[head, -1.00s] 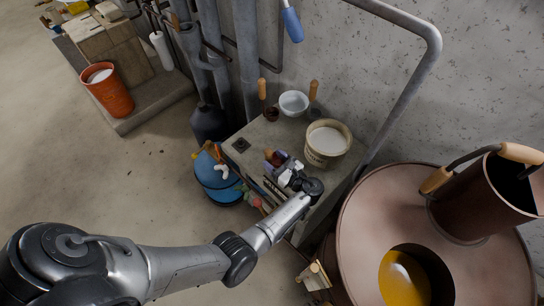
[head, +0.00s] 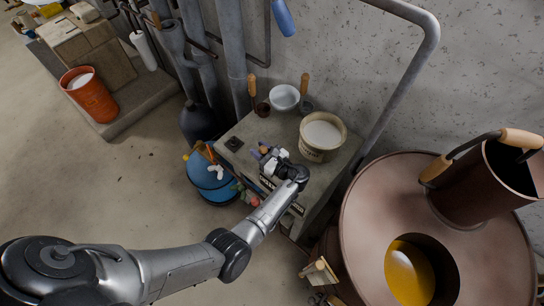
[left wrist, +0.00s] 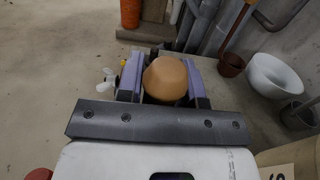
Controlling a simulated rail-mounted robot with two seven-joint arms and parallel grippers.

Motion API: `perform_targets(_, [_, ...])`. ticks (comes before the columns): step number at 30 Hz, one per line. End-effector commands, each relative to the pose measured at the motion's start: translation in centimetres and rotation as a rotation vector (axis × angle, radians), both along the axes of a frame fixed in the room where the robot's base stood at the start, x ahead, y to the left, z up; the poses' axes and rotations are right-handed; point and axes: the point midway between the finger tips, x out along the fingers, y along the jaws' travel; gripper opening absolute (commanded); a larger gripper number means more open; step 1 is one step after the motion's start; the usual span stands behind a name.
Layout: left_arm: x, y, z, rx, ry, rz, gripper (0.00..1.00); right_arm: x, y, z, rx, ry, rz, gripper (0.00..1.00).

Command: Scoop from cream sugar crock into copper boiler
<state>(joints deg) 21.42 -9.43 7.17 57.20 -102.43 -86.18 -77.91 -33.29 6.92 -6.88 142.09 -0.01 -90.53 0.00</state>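The cream sugar crock (head: 312,154) stands on the right part of the grey counter, full of white sugar. The copper boiler (head: 369,220) fills the lower right, with a round opening showing yellow inside. My left gripper (head: 262,152) is over the counter, left of the crock and apart from it. In the left wrist view, a rounded orange-brown wooden knob (left wrist: 165,78) sits between its purple fingers; whether they grip it is unclear. A copper-coloured cup with an upright wooden handle (head: 252,86) and a grey cup with a wooden handle (head: 304,87) stand behind. My right gripper is not seen.
A white bowl (head: 285,97) stands between the two handled cups. A copper vessel with a wooden handle (head: 485,190) stands on the boiler. A blue bucket (head: 210,181) is left of the counter (head: 250,129). A grey pipe (head: 402,84) bends down behind the boiler.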

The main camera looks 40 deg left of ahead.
Motion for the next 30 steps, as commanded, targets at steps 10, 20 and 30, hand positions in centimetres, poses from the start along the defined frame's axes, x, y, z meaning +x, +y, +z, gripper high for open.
perform_targets(10, [0.0, 0.0, 0.0, 0.000, 0.000, 0.000, 0.00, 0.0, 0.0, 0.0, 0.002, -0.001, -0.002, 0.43])
perform_targets(20, [0.0, 0.0, 0.2, 0.000, -0.001, 0.000, 0.00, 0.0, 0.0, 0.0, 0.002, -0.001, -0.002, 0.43])
perform_targets(30, [0.0, 0.0, 3.6, 0.000, -0.006, -0.001, 0.00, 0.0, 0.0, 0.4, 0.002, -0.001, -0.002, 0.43])
